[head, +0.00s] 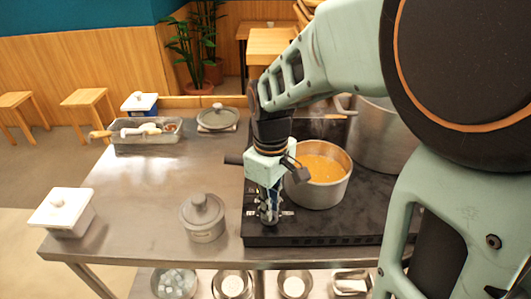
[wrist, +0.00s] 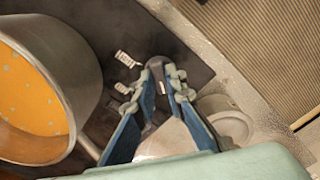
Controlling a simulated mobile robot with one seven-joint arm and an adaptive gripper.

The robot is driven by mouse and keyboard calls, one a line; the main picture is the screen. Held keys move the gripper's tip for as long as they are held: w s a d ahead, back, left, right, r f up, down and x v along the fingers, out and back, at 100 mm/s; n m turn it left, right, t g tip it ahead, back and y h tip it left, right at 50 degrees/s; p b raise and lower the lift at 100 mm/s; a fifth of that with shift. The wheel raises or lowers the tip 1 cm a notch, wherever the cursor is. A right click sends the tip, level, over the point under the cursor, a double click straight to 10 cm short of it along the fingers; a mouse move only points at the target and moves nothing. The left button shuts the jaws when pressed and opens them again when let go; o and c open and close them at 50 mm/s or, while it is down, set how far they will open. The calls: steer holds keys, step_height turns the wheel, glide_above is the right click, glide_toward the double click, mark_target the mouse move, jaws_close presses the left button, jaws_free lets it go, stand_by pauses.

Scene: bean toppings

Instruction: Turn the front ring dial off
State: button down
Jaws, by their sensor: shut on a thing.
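The black stove (head: 315,232) stands on the right of the steel counter. A dark dial (wrist: 156,72) on its front left corner has white markings (wrist: 127,59) beside it on the stove top. My gripper (head: 268,212) points down over that corner. In the wrist view, my gripper (wrist: 161,84) has its two blue-padded fingers closed on the dial from both sides. The fingers cover most of the dial, so I cannot read its setting. I cannot see a flame.
A pot of orange soup (head: 322,192) stands on the stove just right of my gripper. A larger pot (head: 380,145) is behind it. A lidded grey pot (head: 203,218) stands to the left. The counter's middle (head: 150,185) is clear.

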steer(key=shift+n, duration=1.2)
steer(key=shift+r, duration=0.1)
steer(key=c, duration=2)
jaws_free()
steer(key=shift+o, duration=0.2)
step_height(320, 180, up, 12)
